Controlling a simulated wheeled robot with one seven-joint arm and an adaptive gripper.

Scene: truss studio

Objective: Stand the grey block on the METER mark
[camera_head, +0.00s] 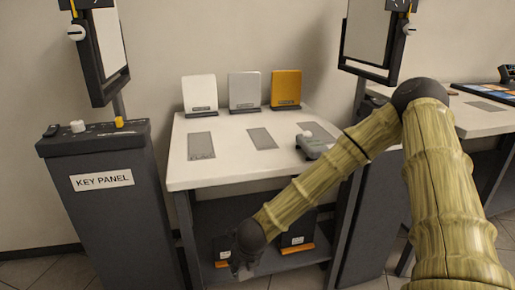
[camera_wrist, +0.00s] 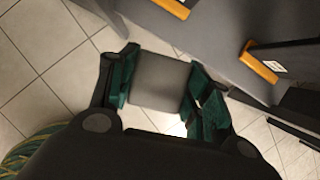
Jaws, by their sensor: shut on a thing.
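My gripper (camera_head: 243,264) hangs low in front of the white table, near the lower shelf. In the wrist view, its green-padded fingers (camera_wrist: 163,84) are shut on a plain grey block (camera_wrist: 158,78), which spans the gap between them. I cannot make out the block in the head view. Flat grey marks lie on the tabletop, one at the left (camera_head: 201,146) and one in the middle (camera_head: 262,138). Their lettering is too small to read, so I cannot tell which is the METER mark.
White, grey and orange panels (camera_head: 286,88) stand along the back of the white table (camera_head: 232,170). A grey-green device (camera_head: 314,146) with a white dome sits at its right. The lower shelf (camera_head: 285,262) holds dark items with orange bases. The key panel (camera_head: 105,185) stands left.

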